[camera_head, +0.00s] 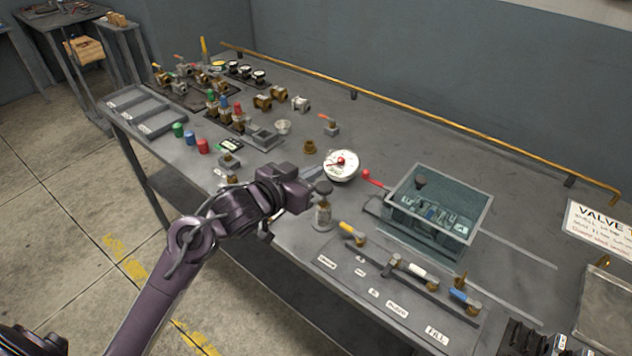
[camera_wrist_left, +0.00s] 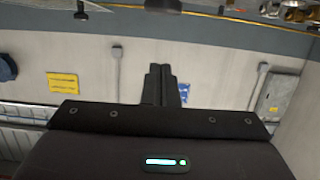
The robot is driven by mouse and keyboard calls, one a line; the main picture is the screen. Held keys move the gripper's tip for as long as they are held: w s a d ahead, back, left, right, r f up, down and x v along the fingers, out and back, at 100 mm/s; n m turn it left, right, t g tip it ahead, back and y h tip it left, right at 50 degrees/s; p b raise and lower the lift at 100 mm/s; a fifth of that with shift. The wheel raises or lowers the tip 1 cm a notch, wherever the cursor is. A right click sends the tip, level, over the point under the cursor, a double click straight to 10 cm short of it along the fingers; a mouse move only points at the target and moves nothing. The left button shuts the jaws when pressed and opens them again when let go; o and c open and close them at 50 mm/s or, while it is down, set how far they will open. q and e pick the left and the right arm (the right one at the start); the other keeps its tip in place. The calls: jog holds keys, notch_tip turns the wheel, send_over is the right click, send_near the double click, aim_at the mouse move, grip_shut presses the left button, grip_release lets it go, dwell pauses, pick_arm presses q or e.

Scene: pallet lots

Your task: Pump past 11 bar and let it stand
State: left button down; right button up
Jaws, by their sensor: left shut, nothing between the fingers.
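A round white gauge (camera_head: 341,168) with a red centre lies on the bench; its reading is too small to make out. Right of it is a red-ended lever (camera_head: 372,178) beside a clear-walled tank (camera_head: 484,208) with fittings inside. A small metal cylinder (camera_head: 323,216) stands at the bench's front, close to my left gripper. My left gripper (camera_head: 312,188) is over the front of the bench, left of the tank and below the gauge in the picture. Its fingers (camera_wrist_left: 162,84) are together and empty in the left wrist view. My right gripper is not in view.
A panel (camera_head: 345,285) with yellow, white and blue valve handles and labels lies at the front right. Several brass fittings, coloured caps and grey trays (camera_head: 160,122) fill the left. A brass rail (camera_head: 440,118) runs along the back. A valve sign (camera_head: 598,228) stands at right.

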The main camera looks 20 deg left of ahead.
aim_at(324, 189)
pick_arm(q)
jog(key=f, duration=0.1)
jog(key=w+f, duration=0.1)
jog(key=f, duration=0.2)
jog(key=shift+w+d+f, duration=0.25)
jog(key=shift+w+d, duration=0.1)
jog(key=shift+f, duration=0.1)
notch_tip(324, 189, down, 4)
jog(key=shift+r+b, duration=0.25)
jog(key=shift+b, duration=0.25)
jog(key=shift+s, duration=0.1)
